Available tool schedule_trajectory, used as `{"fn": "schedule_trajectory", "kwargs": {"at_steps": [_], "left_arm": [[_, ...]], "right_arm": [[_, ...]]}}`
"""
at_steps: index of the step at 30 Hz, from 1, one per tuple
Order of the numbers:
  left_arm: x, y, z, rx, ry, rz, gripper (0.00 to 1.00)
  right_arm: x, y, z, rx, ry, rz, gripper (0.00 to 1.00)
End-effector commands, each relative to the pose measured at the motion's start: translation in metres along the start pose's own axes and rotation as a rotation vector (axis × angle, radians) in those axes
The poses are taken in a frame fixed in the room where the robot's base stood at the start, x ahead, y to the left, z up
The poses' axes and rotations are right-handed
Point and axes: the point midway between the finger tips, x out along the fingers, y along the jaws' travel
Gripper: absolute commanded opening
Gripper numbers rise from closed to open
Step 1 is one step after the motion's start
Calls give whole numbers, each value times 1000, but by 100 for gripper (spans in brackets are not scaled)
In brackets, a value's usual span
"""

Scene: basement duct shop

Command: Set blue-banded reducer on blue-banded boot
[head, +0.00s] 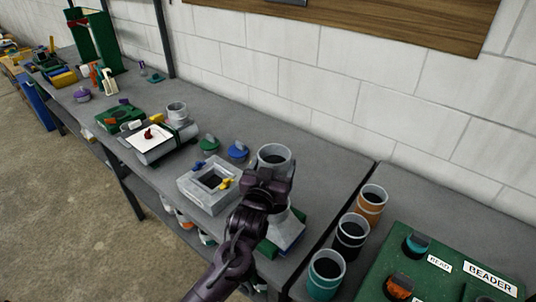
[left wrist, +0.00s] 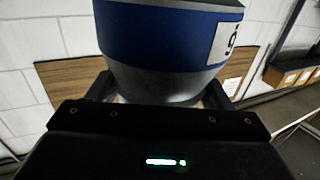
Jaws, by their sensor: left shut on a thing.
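My left gripper (head: 268,178) is shut on the blue-banded reducer (head: 274,155), a grey, open-topped round piece held upright. In the left wrist view the reducer (left wrist: 165,35) fills the top, with a broad blue band, a white label and a grey tapering lower part. The blue-banded boot (head: 289,230) is a grey flared piece with blue near its lower edge, partly hidden behind my gripper and arm. The reducer is above the boot in the head view; I cannot tell whether they touch. My right gripper is not in view.
A grey square box with an opening (head: 203,196) stands left of my gripper. Orange (head: 371,207), black (head: 350,238) and teal (head: 325,277) banded cylinders stand to the right, beside a green beader board (head: 450,285). A green-topped (head: 209,143) and a blue-topped piece (head: 237,151) lie behind.

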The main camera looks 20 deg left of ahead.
Motion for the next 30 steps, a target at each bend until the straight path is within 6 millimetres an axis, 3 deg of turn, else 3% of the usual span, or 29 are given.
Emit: {"fn": "schedule_trajectory", "kwargs": {"at_steps": [18, 30], "left_arm": [[0, 0, 53, 0, 3, 0, 28], [0, 0, 56, 0, 2, 0, 28]], "right_arm": [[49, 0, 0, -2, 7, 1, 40], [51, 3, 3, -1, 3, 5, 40]]}}
